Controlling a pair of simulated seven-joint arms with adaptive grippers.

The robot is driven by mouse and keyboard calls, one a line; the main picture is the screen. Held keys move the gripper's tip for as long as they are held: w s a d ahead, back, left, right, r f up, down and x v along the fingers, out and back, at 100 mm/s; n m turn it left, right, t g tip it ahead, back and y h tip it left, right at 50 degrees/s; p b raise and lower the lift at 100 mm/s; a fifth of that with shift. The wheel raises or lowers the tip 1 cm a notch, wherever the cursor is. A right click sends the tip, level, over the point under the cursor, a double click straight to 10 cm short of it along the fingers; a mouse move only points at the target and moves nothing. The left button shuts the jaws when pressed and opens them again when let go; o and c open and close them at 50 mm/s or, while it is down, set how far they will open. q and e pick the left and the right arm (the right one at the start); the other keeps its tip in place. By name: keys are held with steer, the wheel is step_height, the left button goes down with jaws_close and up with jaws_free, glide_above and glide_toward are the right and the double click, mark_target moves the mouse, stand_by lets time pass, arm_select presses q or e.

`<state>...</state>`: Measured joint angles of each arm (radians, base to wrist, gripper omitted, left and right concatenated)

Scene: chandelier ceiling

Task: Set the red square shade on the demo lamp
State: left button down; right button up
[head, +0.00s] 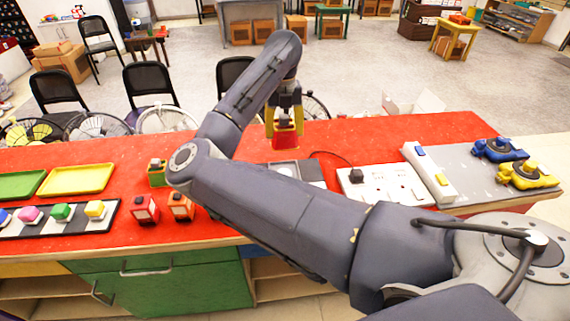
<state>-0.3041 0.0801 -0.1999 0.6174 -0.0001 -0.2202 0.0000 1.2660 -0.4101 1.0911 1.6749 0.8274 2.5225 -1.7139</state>
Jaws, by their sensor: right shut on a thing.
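My right gripper (285,113) reaches over the back of the red counter, jaws pointing down. Its yellow fingers are shut on a small red piece (286,129), which looks like the red square shade. I cannot tell whether the piece touches anything beneath it. I cannot clearly make out the demo lamp. A grey plate-like item (312,170) lies in front of the gripper, partly hidden by my right arm. To its right is a white board (400,186) with a black knob and a dark cord. My left gripper is not in view.
The red counter (228,232) holds small red (145,208), orange (181,205) and green (157,172) blocks at left. Yellow (77,179) and green (20,186) trays and a striped strip of coloured buttons lie further left. A grey panel (474,186) with blue and yellow devices is at right.

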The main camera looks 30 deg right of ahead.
step_height(320, 180, down, 14)
steer(key=shift+r, duration=0.25)
stand_by(0.4)
steer(key=shift+f, duration=0.1)
steer(key=o, duration=1.2)
steer(key=shift+c, duration=0.2)
step_height(320, 180, up, 12)
steer(key=shift+r, duration=0.15)
